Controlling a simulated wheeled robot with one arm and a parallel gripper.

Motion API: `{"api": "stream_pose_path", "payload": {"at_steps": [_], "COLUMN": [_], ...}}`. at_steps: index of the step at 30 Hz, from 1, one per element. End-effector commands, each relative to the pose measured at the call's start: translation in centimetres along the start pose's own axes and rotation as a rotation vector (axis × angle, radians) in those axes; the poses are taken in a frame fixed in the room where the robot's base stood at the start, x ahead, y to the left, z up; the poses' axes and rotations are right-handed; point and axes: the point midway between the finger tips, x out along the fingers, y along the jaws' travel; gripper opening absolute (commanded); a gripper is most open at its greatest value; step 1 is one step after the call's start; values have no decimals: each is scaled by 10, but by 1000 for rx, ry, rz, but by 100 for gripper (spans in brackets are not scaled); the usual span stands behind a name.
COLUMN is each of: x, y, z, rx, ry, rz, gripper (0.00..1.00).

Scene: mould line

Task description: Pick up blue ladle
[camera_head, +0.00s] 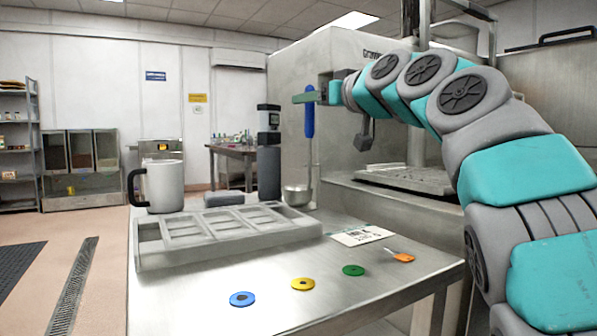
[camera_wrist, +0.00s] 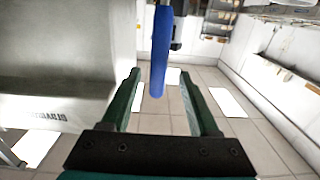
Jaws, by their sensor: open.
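The blue ladle has a blue handle (camera_head: 309,122) pointing up and a metal stem running down to a steel bowl (camera_head: 297,194) behind the mould tray. The ladle is upright; I cannot tell what supports it. My gripper (camera_head: 306,97) is at the upper part of the handle, and its green fingers are open. In the wrist view the blue handle (camera_wrist: 160,55) shows between the two spread fingers of the gripper (camera_wrist: 159,78), with visible gaps on both sides. The ladle's bowl is out of the wrist view.
A grey mould tray (camera_head: 150,262) and a mug (camera_head: 163,187) stand on the steel table (camera_head: 200,305). Blue (camera_head: 242,299), yellow (camera_head: 303,284) and green (camera_head: 353,270) discs lie in front. A label card (camera_head: 358,236) lies right. A large steel machine (camera_head: 270,75) stands behind the ladle.

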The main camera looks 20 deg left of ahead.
Motion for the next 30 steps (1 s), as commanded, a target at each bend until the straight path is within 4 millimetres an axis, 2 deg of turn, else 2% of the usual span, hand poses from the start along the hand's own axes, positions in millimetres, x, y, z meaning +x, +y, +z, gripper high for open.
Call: {"api": "stream_pose_path", "payload": {"at_steps": [5, 13, 21, 30], "x": [14, 50, 54, 53], "y": [4, 3, 2, 3], "z": [-2, -5, 0, 0], "rx": [3, 2, 2, 3], "ry": [-2, 0, 0, 0], "rz": [3, 1, 1, 1], "gripper": [61, 61, 60, 26]}}
